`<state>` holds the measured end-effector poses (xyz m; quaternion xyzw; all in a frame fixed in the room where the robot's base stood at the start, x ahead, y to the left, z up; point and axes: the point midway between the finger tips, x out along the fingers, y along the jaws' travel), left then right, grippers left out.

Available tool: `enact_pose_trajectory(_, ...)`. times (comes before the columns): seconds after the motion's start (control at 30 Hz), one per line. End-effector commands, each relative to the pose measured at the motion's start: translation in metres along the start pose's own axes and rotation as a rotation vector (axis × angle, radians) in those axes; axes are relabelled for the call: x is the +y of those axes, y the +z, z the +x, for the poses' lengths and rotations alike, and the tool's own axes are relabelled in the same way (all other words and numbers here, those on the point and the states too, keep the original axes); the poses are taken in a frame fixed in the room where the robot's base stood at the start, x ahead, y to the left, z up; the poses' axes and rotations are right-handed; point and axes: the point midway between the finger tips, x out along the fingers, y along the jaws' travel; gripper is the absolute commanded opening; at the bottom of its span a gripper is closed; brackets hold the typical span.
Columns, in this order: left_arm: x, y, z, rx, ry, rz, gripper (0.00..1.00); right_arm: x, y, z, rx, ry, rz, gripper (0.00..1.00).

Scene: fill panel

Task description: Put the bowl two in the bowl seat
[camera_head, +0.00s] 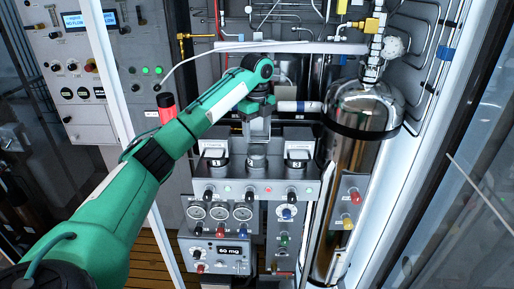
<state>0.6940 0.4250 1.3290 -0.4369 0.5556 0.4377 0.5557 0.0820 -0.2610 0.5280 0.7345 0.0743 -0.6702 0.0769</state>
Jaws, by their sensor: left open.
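My left arm reaches in from the left, and its gripper (257,139) is over the middle of the panel shelf, fingers pointing down and open. Just below the fingers is a short dark round fitting (257,161) in the middle position of the shelf. I cannot tell whether it is bowl two or the bowl seat, or whether the fingers touch it. Two similar fittings with pale tops flank it, one on the left (215,154) and one on the right (297,155). My right gripper is not in view.
The metal shelf (258,188) carries knobs and lights, with round gauges (220,212) below it. A large shiny cylinder (362,112) stands close on the right. White cabinet frame edges bound both sides.

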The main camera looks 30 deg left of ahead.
Motion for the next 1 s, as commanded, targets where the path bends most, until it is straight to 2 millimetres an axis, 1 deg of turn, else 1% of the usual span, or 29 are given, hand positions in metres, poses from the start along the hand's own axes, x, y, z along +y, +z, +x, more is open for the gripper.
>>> enact_pose_trajectory(0.03, 0.000, 0.001, -0.008, -0.003, -0.002, -0.002, 0.64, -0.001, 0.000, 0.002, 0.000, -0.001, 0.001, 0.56)
enact_pose_trajectory(0.1, 0.000, 0.001, -0.015, -0.002, -0.001, -0.001, 0.64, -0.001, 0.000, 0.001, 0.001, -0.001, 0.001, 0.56)
enact_pose_trajectory(0.3, 0.000, 0.000, -0.027, -0.001, -0.001, -0.002, 0.64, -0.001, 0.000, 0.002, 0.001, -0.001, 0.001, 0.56)
enact_pose_trajectory(0.9, 0.000, 0.000, -0.029, 0.000, 0.000, -0.001, 0.64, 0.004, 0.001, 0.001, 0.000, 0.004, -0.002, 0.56)
enact_pose_trajectory(0.97, 0.000, -0.003, -0.028, 0.005, -0.002, 0.004, 0.64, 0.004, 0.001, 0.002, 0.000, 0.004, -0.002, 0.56)
enact_pose_trajectory(1.0, 0.000, -0.007, -0.027, 0.014, -0.006, 0.012, 0.64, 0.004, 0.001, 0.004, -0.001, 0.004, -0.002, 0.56)
